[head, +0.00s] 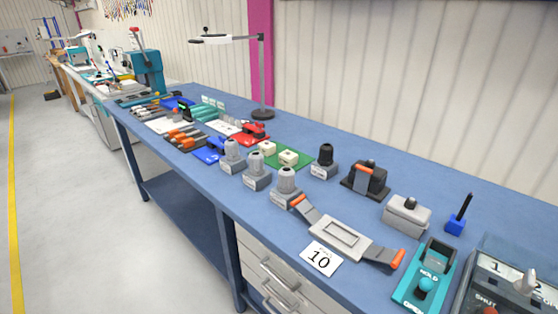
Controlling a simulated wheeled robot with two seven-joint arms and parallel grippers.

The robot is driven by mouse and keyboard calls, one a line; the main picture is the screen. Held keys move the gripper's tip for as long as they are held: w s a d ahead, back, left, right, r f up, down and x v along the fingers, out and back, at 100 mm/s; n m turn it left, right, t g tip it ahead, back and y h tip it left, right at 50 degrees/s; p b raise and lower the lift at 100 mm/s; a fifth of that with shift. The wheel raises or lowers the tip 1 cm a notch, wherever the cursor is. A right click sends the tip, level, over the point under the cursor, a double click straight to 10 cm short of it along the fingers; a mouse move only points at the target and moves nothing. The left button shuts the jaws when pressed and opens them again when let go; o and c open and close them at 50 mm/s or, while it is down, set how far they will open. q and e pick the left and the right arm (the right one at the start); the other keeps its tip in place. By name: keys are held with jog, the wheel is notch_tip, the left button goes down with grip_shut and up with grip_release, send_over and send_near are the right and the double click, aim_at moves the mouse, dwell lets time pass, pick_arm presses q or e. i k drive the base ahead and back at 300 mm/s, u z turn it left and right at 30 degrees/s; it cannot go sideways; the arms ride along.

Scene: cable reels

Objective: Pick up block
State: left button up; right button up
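Neither of my grippers is in view. Several block-like things stand on the blue workbench (440,185), and I cannot tell which one the task names. A light grey block (406,214) with a raised top stands at the right. A black block (364,180) with an orange strip stands to its left. A small blue block (455,226) with a dark upright peg is to its right. Two cream blocks (289,158) sit on a green plate (291,168). Nothing is seen holding any of them.
A grey frame (340,238) with orange-tipped ends lies near the front edge by a "10" card (321,258). A teal clamp (425,282) and a clear-covered box (510,285) fill the right corner. Several grey domed parts (285,186) and a lamp (262,75) stand farther left.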

aim_at(287, 158)
jog(key=k, duration=1.05)
jog(key=u, duration=1)
jog(key=i, duration=1.75)
jog(key=z, duration=0.65)
